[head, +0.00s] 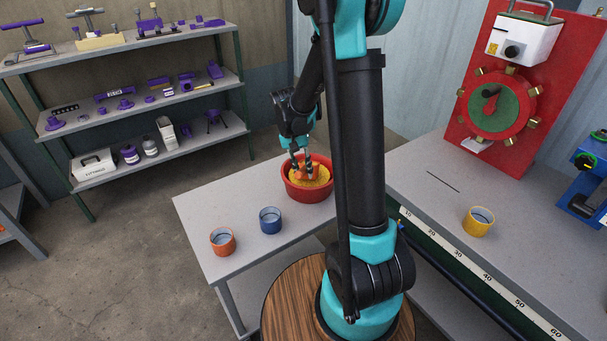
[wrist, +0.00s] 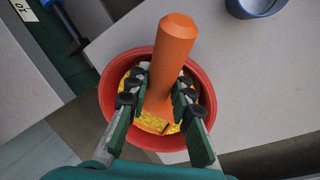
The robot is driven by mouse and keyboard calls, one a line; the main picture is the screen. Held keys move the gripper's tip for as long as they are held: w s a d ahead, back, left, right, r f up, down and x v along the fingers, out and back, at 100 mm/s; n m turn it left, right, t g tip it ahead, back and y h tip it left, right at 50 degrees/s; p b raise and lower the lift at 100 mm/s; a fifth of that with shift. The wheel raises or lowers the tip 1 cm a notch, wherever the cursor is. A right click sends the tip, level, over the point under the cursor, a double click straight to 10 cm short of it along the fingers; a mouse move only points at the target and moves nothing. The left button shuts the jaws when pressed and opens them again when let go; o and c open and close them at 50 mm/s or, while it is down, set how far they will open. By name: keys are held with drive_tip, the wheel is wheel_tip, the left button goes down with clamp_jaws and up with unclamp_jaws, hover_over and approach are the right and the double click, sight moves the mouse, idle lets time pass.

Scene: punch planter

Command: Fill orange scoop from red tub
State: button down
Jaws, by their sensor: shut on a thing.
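The red tub (head: 305,191) stands at the far right corner of the small grey table and holds yellow material (head: 318,182). My gripper (head: 302,170) is over the tub, shut on the orange scoop (head: 307,173). In the wrist view, the orange scoop (wrist: 170,55) has its thick handle pointing toward the camera, with my gripper's fingers (wrist: 160,92) on both sides of it. The red tub (wrist: 207,98) surrounds the scoop's lower end there. The scoop's bowl is mostly hidden, and I cannot tell how much material is in it.
An orange cup (head: 222,242) and a blue cup (head: 270,220) stand on the small table (head: 215,200). A yellow cup (head: 478,222) stands on the right bench (head: 440,190), near a red panel (head: 520,80). Shelves (head: 150,95) with purple tools stand at the back left.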

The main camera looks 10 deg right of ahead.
sight(303, 170)
drive_tip(key=shift+s+d+v, duration=0.1)
drive_tip(key=shift+d+v, duration=0.05)
drive_tip(key=shift+v, duration=0.65)
drive_tip(key=shift+s+d+v, duration=0.1)
drive_tip(key=shift+d+v, duration=0.05)
drive_tip(key=shift+v, duration=0.65)
drive_tip(key=shift+s+a+r+t+h, duration=0.25)
drive_tip(key=shift+s+t+h, duration=0.15)
drive_tip(key=shift+s+t, duration=0.1)
drive_tip(key=shift+s+a+r+m+t+h, duration=0.15)
drive_tip(key=shift+s+t+h, duration=0.1)
drive_tip(key=shift+t, duration=0.3)
drive_tip(key=shift+s+a+f+m+t+h, duration=0.1)
drive_tip(key=shift+s+t+h, duration=0.2)
drive_tip(key=shift+t, duration=0.3)
drive_tip(key=shift+s+a+r+m+t+h, duration=0.15)
drive_tip(key=shift+s+t+h, duration=0.1)
drive_tip(key=shift+t, duration=0.3)
drive_tip(key=shift+s+f, duration=0.1)
